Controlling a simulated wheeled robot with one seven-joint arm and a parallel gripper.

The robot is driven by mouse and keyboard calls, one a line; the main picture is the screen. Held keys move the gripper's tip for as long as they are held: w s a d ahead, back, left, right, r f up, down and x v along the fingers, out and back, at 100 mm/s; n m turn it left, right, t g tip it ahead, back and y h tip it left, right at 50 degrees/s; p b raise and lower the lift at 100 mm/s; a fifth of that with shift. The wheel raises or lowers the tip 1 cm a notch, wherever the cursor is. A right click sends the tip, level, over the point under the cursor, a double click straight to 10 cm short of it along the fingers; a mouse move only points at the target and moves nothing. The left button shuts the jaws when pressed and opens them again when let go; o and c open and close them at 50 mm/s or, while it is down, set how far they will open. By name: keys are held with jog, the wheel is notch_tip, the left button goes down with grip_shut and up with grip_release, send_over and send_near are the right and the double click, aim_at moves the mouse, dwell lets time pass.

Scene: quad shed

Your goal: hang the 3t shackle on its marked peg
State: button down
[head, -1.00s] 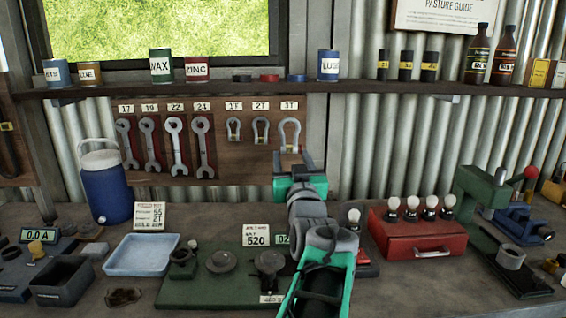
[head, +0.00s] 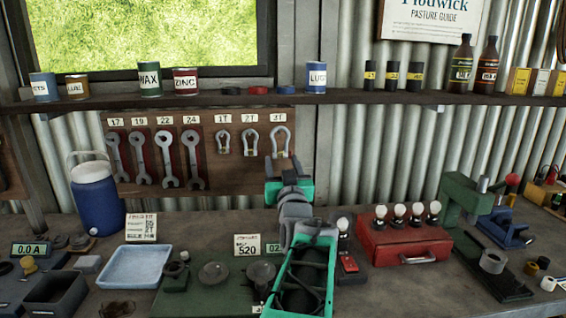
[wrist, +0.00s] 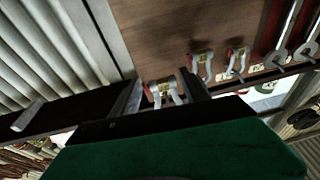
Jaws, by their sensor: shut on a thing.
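The 3T shackle (head: 280,140) is grey and larger than its two neighbours. In the head view it is upright against the wooden board, bow up, just below the 3T label (head: 281,117). My gripper (head: 284,162) is below it, shut on its lower part. In the wrist view the shackle (wrist: 165,93) shows between the two fingers of my gripper (wrist: 160,96), close to the board. The marked peg is hidden behind the shackle, and I cannot tell whether the bow is around it.
The 1T shackle (head: 222,142) and 2T shackle (head: 250,142) hang just left. Several wrenches (head: 166,160) hang farther left on the board (head: 207,183). The shelf (head: 210,104) runs above, carrying cans. A red case (head: 405,240) with bulbs stands on the bench at right.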

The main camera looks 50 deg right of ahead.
aim_at(281, 157)
jog(key=shift+f+p+x, duration=0.15)
jog(key=shift+p+x, duration=0.3)
jog(key=shift+x, duration=0.3)
jog(key=shift+f+p+x, duration=0.2)
jog(key=shift+p+x, duration=0.2)
jog(key=shift+x, duration=0.35)
jog(key=shift+w+d+f+b, duration=0.4)
jog(key=shift+d+f+b, duration=0.25)
jog(key=shift+b, duration=0.9)
jog(key=shift+c, duration=2.3)
grip_release()
jog(key=shift+f, duration=0.1)
